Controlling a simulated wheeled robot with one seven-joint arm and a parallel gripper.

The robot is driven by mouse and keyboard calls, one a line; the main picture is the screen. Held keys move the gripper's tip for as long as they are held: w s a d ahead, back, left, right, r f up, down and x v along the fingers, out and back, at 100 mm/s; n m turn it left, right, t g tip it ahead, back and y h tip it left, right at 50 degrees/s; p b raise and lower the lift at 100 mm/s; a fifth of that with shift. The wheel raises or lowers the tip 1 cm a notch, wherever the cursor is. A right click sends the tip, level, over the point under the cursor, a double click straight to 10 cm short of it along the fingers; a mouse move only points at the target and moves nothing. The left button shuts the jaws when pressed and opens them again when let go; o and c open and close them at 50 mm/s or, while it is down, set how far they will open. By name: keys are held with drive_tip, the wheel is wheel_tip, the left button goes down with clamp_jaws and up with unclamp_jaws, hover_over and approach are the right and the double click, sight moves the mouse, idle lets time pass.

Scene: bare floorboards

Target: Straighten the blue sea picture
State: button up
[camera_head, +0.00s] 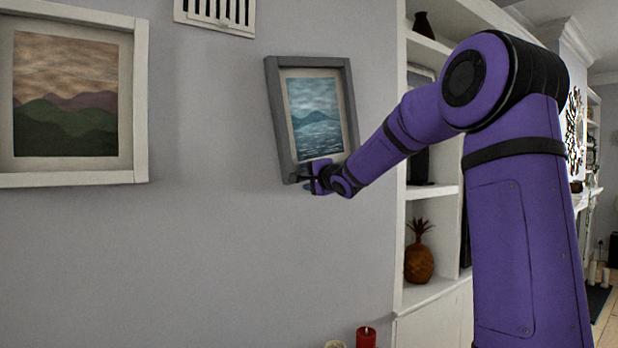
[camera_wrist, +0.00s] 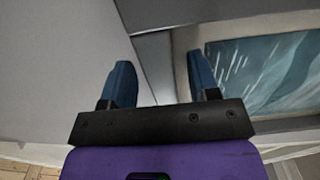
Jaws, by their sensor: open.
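The blue sea picture (camera_head: 315,112) hangs tilted on the grey wall in a grey frame, its left side leaning so the top lies further left than the bottom. In the wrist view, the sea print (camera_wrist: 265,70) fills the right side and the grey frame (camera_wrist: 152,55) runs between the fingers. My gripper (camera_head: 312,178) is at the bottom edge of the frame, near its lower left corner. In the wrist view, the two blue fingertips (camera_wrist: 162,82) are apart, one on each side of the frame's bar. I cannot tell whether either finger touches it.
A hill picture in a white frame (camera_head: 140,100) hangs level at the left. A vent (camera_head: 215,14) is above. White shelves (camera_head: 432,192) with a pineapple ornament (camera_head: 418,255) stand right, behind my arm. A red candle (camera_head: 366,338) is below.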

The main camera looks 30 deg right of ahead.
sight(300, 172)
drive_tip(key=c, duration=0.9)
drive_tip(key=shift+s+a+r+m, duration=0.1)
drive_tip(key=shift+a+r+m, duration=0.2)
drive_tip(key=shift+a+m, duration=0.35)
drive_tip(key=shift+a+r+m, duration=0.25)
drive_tip(key=shift+a+m, duration=0.1)
drive_tip(key=shift+a, duration=0.5)
drive_tip(key=o, duration=0.9)
drive_tip(key=s, duration=1)
drive_tip(key=shift+s+d, duration=0.2)
drive_tip(key=shift+s, duration=0.2)
